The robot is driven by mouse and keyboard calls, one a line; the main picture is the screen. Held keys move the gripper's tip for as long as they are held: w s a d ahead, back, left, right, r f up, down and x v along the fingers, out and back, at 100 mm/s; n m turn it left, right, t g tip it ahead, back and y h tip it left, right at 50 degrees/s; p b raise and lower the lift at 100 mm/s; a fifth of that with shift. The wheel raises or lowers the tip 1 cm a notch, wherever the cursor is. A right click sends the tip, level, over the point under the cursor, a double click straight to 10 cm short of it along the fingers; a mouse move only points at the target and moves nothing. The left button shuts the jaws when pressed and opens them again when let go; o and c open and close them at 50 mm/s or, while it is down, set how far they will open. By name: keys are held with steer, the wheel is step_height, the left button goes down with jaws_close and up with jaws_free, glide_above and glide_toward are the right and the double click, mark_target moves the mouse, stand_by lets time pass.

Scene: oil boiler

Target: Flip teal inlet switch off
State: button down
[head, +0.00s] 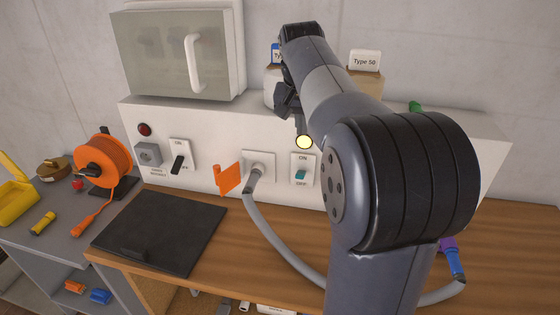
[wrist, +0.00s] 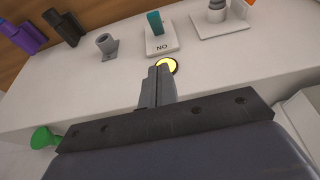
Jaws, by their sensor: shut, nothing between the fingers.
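The teal switch (head: 300,174) sits on a white plate (head: 313,170) on the front of the white panel, with ON printed above it and OFF below. Its lever appears to lean toward the lower, OFF end, but I cannot be sure of the angle. In the wrist view the teal lever (wrist: 154,22) stands beyond the upside-down ON label. My gripper (head: 302,128) is above the switch, close to the round yellow lamp, and apart from the lever. The wrist view shows its fingers (wrist: 160,72) shut and empty, overlapping the lamp's edge.
The yellow lamp (head: 304,142) looks lit. Left of the switch are a grey hose plug (head: 258,170), an orange flag (head: 228,178) and a black switch (head: 178,163). A purple connector (wrist: 20,37) and a green knob (wrist: 44,139) show in the wrist view. The wooden bench (head: 210,275) lies below.

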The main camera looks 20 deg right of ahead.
steer(key=shift+w+d+r, duration=0.1)
steer(key=shift+r, duration=0.15)
glide_above(301, 173)
steer(key=f, duration=0.8)
steer(key=shift+w+d+f, duration=0.1)
steer(key=shift+w+f, duration=0.1)
steer(key=shift+f, duration=0.2)
steer(key=f, duration=0.3)
steer(key=shift+s+a+p, duration=0.25)
steer(key=shift+s+p, duration=0.1)
steer(key=shift+s, duration=0.05)
steer(key=shift+s+a+f, duration=0.15)
steer(key=shift+f, duration=0.45)
